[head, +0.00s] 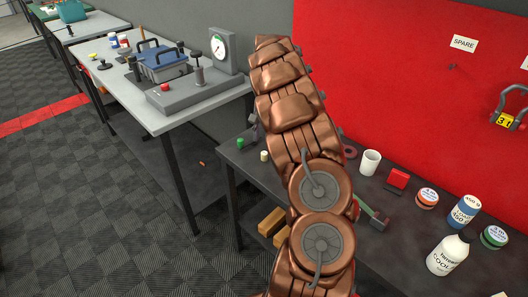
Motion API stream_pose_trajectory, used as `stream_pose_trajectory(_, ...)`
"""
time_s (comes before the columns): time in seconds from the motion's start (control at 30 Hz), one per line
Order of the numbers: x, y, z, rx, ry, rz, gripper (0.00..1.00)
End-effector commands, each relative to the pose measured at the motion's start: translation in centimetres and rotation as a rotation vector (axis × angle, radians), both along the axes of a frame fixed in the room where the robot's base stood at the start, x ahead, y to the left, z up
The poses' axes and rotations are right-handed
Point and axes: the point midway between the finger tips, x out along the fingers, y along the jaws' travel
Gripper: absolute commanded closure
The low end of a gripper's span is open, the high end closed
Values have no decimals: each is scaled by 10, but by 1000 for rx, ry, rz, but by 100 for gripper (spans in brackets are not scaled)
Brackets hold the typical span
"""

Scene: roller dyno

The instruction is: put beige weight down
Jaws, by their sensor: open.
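A small beige weight (264,156) stands on the dark workbench, near its left end, just left of my copper arm. A small green weight (240,143) stands to its left and a little farther back. My gripper (256,129) is mostly hidden behind my arm. Only a dark part of it shows, just above and behind the beige weight. It is open, and the beige weight appears apart from it, though the arm hides part of this area.
The dark workbench (233,160) also holds a white cup (370,162), a red block (397,180), tins and a white bottle (447,254) to the right. A grey table (140,108) with a gauge press (218,45) stands to the left. A red panel rises behind.

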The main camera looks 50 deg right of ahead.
Motion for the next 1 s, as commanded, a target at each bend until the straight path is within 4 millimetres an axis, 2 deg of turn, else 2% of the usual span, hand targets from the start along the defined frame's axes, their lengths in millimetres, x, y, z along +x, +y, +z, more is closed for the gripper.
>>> stream_pose_trajectory(0.47, 0, 0, -34, 2, -1, -3, 44)
stream_pose_trajectory(0.8, 2, 2, -71, 3, 0, -2, 44)
stream_pose_trajectory(1.0, 2, 2, -77, 0, -4, -2, 44)
